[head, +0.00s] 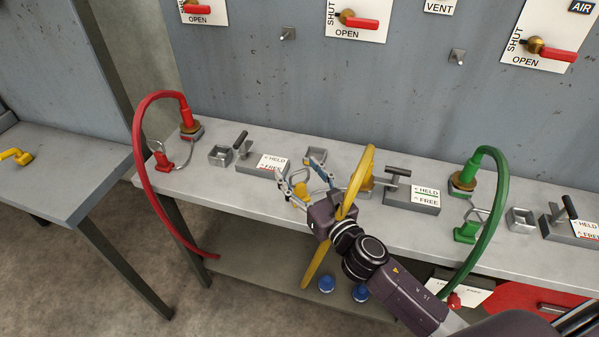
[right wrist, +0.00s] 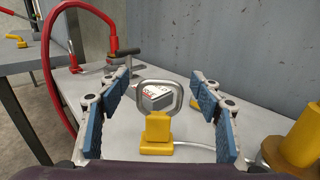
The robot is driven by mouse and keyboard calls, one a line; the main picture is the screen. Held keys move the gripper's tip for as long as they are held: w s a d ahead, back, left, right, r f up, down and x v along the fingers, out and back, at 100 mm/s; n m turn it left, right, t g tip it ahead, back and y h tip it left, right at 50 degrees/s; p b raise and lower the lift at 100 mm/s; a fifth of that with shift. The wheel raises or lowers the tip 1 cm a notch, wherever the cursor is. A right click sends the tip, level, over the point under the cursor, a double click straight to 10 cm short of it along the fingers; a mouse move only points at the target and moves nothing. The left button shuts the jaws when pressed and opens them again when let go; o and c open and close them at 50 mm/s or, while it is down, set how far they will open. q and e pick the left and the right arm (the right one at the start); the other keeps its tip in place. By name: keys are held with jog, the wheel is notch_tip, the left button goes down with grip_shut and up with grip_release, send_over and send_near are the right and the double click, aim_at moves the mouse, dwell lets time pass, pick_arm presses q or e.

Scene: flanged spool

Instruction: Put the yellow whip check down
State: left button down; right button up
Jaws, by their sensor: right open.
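The yellow whip check (head: 300,190) shows as a small yellow block on the grey bench (head: 250,195), left of the yellow hose (head: 358,178). In the right wrist view the yellow whip check (right wrist: 157,132) stands upright with its metal loop on top, and a pale cable runs from it to the right. My right gripper (head: 303,176) is open around it. In the right wrist view the blue-padded fingers of my right gripper (right wrist: 162,85) stand wide apart, with visible gaps on both sides of the block. My left gripper is not in view.
A held/free box (head: 270,164) and a small square bracket (head: 318,156) stand close behind the fingers. A second held/free box with a T-handle (head: 412,197) is right of the yellow hose. The red hose (head: 140,170) and green hose (head: 497,200) arch at either side.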

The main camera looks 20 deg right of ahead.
jog(key=shift+r, duration=0.15)
jog(key=s+d+b, duration=0.2)
jog(key=s, duration=0.9)
jog(key=shift+s+d, duration=0.15)
jog(key=shift+s, duration=0.25)
